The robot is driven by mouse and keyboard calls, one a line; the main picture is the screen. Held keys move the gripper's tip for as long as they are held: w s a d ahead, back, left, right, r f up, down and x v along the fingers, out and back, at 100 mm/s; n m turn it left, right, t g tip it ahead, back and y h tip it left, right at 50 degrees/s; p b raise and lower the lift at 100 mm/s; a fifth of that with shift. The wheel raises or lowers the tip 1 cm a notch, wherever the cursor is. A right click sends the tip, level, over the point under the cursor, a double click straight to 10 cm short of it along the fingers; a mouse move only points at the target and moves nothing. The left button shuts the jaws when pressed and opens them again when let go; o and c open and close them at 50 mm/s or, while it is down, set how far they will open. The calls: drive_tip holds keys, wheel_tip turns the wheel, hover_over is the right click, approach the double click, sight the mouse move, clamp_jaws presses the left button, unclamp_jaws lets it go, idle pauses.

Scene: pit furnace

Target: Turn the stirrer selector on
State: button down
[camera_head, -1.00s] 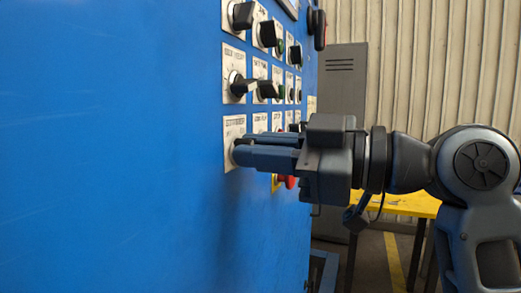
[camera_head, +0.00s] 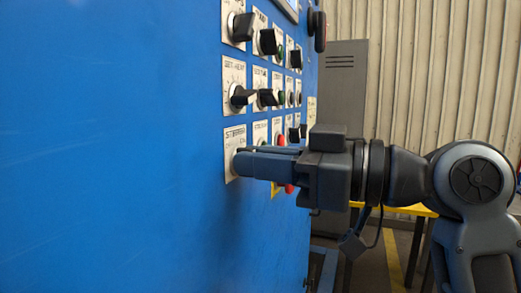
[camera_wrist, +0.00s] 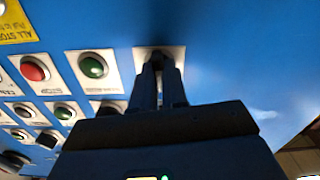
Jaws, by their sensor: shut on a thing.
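The stirrer selector's white plate (camera_head: 234,139), with "STIRRER" printed along its top, is at the lower left of the blue panel's controls. My gripper (camera_head: 240,161) reaches in from the right, its fingertips at the plate and shut on the selector's knob. The fingers hide the knob, so I cannot read its position. In the wrist view my gripper (camera_wrist: 157,65) meets the same white plate (camera_wrist: 142,60) at the top centre.
Rows of black knobs (camera_head: 242,97) stick out just above my gripper. A green button (camera_wrist: 93,67) and a red button (camera_wrist: 35,69) sit beside it in the wrist view. A yellow table (camera_head: 415,210) stands behind my arm. The panel's left side is bare.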

drive_tip(key=shift+w+m+p, duration=0.15)
drive_tip(key=shift+m+p, duration=2.5)
drive_tip(key=shift+m, duration=1.15)
drive_tip(key=c, duration=1.2)
unclamp_jaws()
drive_tip(key=shift+o, duration=0.2)
drive_tip(key=b+v, duration=0.2)
drive_tip(key=v, duration=0.6)
